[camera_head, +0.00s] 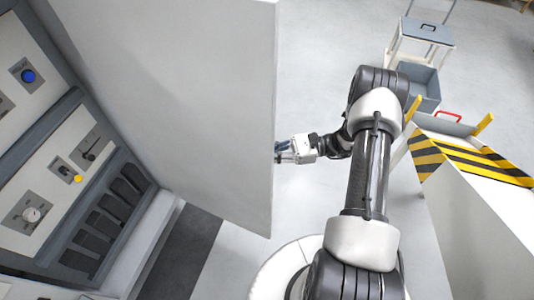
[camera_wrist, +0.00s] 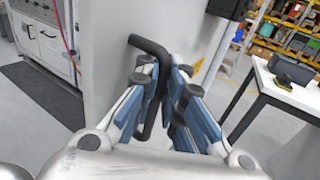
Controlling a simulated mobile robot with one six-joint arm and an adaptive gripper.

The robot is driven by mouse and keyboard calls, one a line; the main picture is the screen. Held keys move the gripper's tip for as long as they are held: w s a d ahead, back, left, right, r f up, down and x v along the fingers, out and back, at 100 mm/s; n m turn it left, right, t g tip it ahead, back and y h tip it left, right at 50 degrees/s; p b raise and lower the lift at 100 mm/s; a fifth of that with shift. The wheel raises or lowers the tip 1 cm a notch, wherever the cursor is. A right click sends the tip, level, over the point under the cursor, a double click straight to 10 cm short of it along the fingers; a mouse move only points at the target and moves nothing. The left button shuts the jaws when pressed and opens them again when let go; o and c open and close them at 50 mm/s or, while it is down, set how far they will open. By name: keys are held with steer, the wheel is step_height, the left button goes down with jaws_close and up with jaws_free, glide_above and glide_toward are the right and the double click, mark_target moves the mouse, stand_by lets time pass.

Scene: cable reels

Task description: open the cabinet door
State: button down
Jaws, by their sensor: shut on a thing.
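The cabinet door (camera_head: 190,90) is a large grey panel standing well out from the cabinet front (camera_head: 60,160) at the left in the head view. My gripper (camera_head: 283,153) is at the door's right edge, and the door hides part of its fingers. In the wrist view my gripper (camera_wrist: 158,98) has its blue-padded fingers closed around a black bar handle (camera_wrist: 152,47). The handle's bent top shows above the fingers, beside the grey door face (camera_wrist: 105,60).
Control panels with a blue button (camera_head: 28,76) and a dial (camera_head: 33,214) are at the left. A white housing with yellow-black stripes (camera_head: 470,160) stands right of my arm. A white cart (camera_head: 425,32) is behind it. A white table (camera_wrist: 285,90) and shelves show in the wrist view.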

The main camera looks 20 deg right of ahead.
steer(key=shift+w+d+r, duration=0.15)
steer(key=shift+w+r, duration=0.25)
steer(key=c, duration=1.7)
jaws_free()
steer(key=v, duration=1.1)
steer(key=shift+d+f, duration=0.4)
steer(key=shift+s, duration=0.15)
